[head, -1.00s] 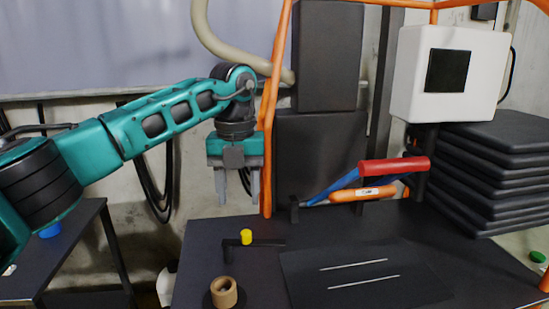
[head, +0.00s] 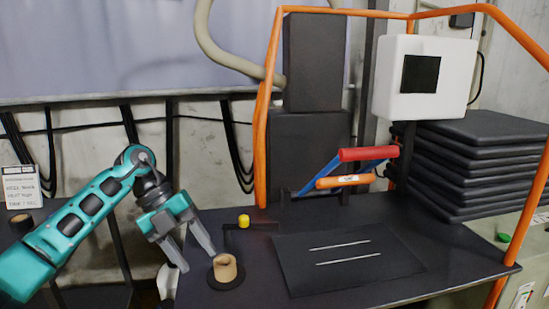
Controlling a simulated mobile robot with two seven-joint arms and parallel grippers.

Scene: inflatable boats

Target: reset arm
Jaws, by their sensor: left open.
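My left arm comes in from the left, and my left gripper (head: 190,257) hangs at the left edge of the dark table (head: 340,222). Its two grey fingers point down and to the right, spread apart with nothing between them. A tan ring-shaped roll (head: 225,267) on a dark round base stands just right of the fingers, apart from them as far as I can see. My right gripper is not in view.
A yellow cap (head: 243,221) sits behind the roll. A black mat (head: 345,262) with two thin rods lies mid-table. A red-handled tool (head: 368,154), an orange frame (head: 262,140), a white box (head: 425,77) and stacked black slabs (head: 470,165) stand behind and right.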

